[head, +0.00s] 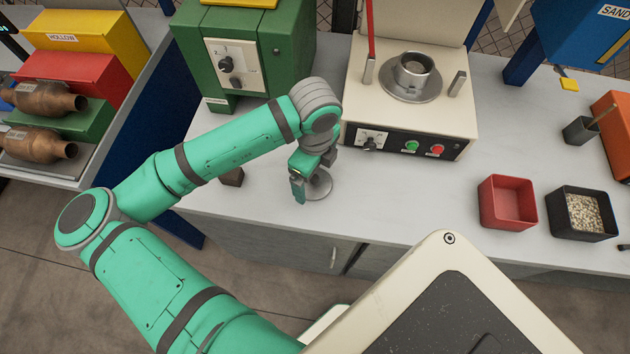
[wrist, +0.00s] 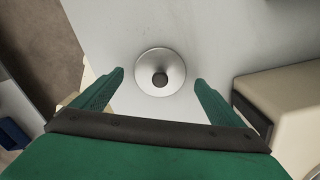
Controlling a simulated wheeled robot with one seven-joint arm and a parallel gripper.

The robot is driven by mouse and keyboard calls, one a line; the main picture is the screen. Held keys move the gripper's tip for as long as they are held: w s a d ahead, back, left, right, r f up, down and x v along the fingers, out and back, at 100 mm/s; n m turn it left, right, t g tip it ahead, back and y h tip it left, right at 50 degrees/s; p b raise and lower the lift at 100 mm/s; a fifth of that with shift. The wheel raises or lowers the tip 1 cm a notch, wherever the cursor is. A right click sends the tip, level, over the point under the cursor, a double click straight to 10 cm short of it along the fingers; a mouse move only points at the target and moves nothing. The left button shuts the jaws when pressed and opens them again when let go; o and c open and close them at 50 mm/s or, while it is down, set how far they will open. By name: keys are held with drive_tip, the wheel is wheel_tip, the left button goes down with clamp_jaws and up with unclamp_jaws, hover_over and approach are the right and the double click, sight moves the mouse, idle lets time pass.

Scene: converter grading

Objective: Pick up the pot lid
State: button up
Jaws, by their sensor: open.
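The pot lid is a round grey metal disc with a dark knob at its centre. In the head view the lid (head: 320,185) lies on the grey bench top, partly hidden behind my gripper. In the wrist view the lid (wrist: 160,62) lies flat, knob toward the camera. My gripper (head: 302,190) points down at the lid. In the wrist view my gripper (wrist: 159,80) is open, with one green finger on each side of the lid and bare bench between. I cannot tell how high the fingertips are above the bench.
A cream machine (head: 410,100) with a metal pot (head: 413,70) stands behind the lid. A green machine (head: 245,50) is at back left. A small dark block (head: 232,177) sits left of my gripper. A red bin (head: 508,203) and a black bin of pellets (head: 582,213) stand to the right.

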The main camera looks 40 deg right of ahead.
drive_tip(key=shift+w+f, duration=0.1)
drive_tip(key=shift+f, duration=0.8)
drive_tip(key=c, duration=1.3)
drive_tip(key=shift+r, duration=0.1)
